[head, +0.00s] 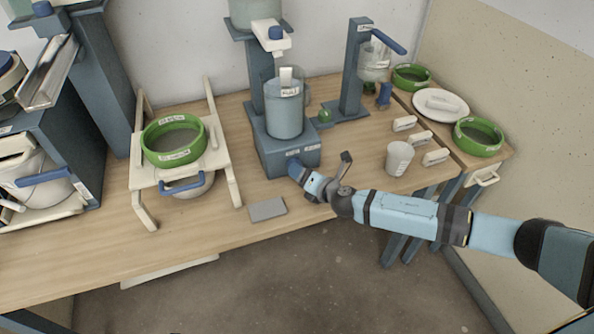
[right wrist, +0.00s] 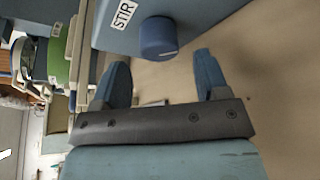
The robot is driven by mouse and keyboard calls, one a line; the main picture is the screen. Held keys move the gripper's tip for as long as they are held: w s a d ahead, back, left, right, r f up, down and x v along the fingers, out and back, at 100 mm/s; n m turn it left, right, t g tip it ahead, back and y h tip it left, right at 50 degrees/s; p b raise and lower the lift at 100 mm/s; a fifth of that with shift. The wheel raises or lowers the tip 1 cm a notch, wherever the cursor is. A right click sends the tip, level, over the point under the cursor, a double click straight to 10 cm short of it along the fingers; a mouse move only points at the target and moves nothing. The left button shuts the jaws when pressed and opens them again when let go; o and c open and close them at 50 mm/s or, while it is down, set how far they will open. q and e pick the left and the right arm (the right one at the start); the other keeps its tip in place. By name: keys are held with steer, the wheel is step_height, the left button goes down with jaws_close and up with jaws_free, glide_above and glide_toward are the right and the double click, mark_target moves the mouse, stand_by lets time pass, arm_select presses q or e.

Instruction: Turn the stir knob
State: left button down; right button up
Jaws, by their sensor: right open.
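The stir knob (right wrist: 159,38) is a blue cylinder with a pale mark. It sticks out from the front of the blue-grey mixer base (head: 286,150), beside a white STIR label (right wrist: 122,15) in the right wrist view. My right gripper (right wrist: 160,80) is open, its two blue fingers apart, with the knob just beyond and between the fingertips. No contact shows. In the head view the right gripper (head: 296,170) is at the front of the mixer base and hides the knob. A clear jar (head: 284,112) stands on the base. My left gripper is not in view.
A grey pad (head: 267,209) lies near the table's front edge. A white cup (head: 399,158) and several white labelled blocks stand to the right. A green-rimmed sieve (head: 172,139) sits on a white stand at left. The wooden table front (head: 190,238) has free room.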

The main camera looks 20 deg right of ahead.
steer(key=shift+x, duration=1.6)
